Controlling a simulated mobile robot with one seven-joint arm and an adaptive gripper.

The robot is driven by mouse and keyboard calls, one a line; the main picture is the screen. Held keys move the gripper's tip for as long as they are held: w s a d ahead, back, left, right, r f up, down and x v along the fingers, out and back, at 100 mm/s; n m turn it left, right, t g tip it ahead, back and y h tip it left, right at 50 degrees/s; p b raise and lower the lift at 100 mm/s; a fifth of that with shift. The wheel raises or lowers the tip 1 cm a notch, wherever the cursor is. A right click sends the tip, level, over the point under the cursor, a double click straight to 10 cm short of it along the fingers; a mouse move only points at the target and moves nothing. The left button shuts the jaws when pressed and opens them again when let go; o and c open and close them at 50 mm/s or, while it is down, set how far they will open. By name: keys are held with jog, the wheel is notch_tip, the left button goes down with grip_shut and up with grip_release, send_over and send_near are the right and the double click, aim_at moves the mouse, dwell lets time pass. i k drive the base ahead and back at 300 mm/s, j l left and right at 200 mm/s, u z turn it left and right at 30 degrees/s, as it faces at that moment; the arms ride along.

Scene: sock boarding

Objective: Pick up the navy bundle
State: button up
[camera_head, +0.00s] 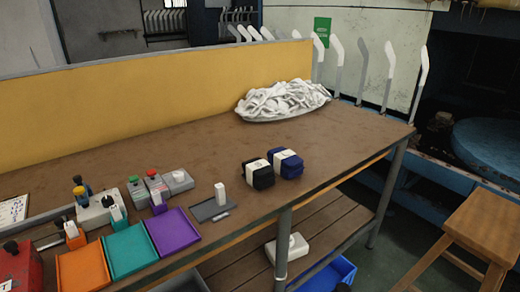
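The navy bundle (291,165) lies on the brown table, toward its front edge and right of the middle. It is dark blue with a white band around it. A black bundle (263,178) with a similar white band sits close beside it on the left; I cannot tell whether the two touch. My gripper is not in view.
A heap of white socks (283,99) lies on a tray at the back. A yellow panel (160,95) lines the back. The table's right end (365,135) is clear.

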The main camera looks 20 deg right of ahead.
aim_at(285, 164)
jog(key=l+u, duration=0.25)
jog(key=l, duration=0.55)
jog(key=k+l+u, duration=0.1)
jog(key=l+u, duration=0.2)
jog(key=l, duration=0.55)
